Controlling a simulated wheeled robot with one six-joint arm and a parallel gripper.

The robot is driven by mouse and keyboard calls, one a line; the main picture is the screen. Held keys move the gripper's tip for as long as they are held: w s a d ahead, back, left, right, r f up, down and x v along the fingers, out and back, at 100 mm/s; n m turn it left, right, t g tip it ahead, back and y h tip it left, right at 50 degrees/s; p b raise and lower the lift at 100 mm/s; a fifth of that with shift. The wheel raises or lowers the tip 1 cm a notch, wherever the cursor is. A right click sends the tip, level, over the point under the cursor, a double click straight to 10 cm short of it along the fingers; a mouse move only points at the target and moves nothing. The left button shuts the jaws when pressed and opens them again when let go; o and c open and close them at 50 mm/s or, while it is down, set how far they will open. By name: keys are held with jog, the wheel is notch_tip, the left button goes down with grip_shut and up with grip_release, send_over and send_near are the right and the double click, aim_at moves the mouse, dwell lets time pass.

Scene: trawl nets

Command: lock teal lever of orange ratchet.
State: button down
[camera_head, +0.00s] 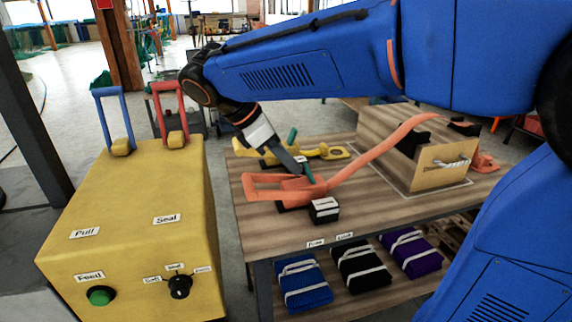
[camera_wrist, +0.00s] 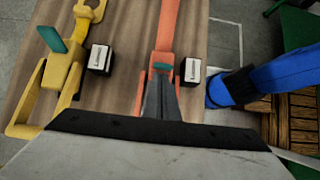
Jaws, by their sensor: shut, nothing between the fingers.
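The orange ratchet (camera_head: 350,176) lies on the wooden table, its loop handle at the left and a long orange arm rising to the right. In the wrist view the teal lever (camera_wrist: 162,68) shows as a small strip across the orange ratchet (camera_wrist: 168,25), just beyond my fingertips. My gripper (camera_head: 298,172) is shut and empty, pointing down over the ratchet body, close beside the lever. In the wrist view my gripper (camera_wrist: 160,85) partly hides the ratchet body. I cannot tell whether it touches the lever.
A yellow ratchet (camera_head: 330,152) with its own teal lever (camera_head: 291,137) lies behind. A black block with a white label (camera_head: 325,209) stands in front of the orange ratchet. A wooden box (camera_head: 440,167) is at the right. A yellow control cabinet (camera_head: 130,215) stands left.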

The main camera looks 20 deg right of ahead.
jog(key=shift+d+r+y, duration=0.35)
jog(key=shift+d+y, duration=0.05)
jog(key=shift+y, duration=0.2)
dwell(0.3)
jog(key=shift+d+r+y, duration=0.35)
jog(key=shift+d+y, duration=0.3)
jog(key=shift+y, duration=0.35)
jog(key=shift+d+r+y, duration=0.2)
jog(key=shift+d+y, duration=0.5)
jog(key=shift+y, duration=0.3)
jog(key=shift+d+r+y, duration=0.15)
jog(key=shift+d+y, duration=0.55)
jog(key=shift+y, duration=0.3)
jog(key=shift+a, duration=0.1)
jog(key=shift+r, duration=0.15)
jog(key=shift+r, duration=0.65)
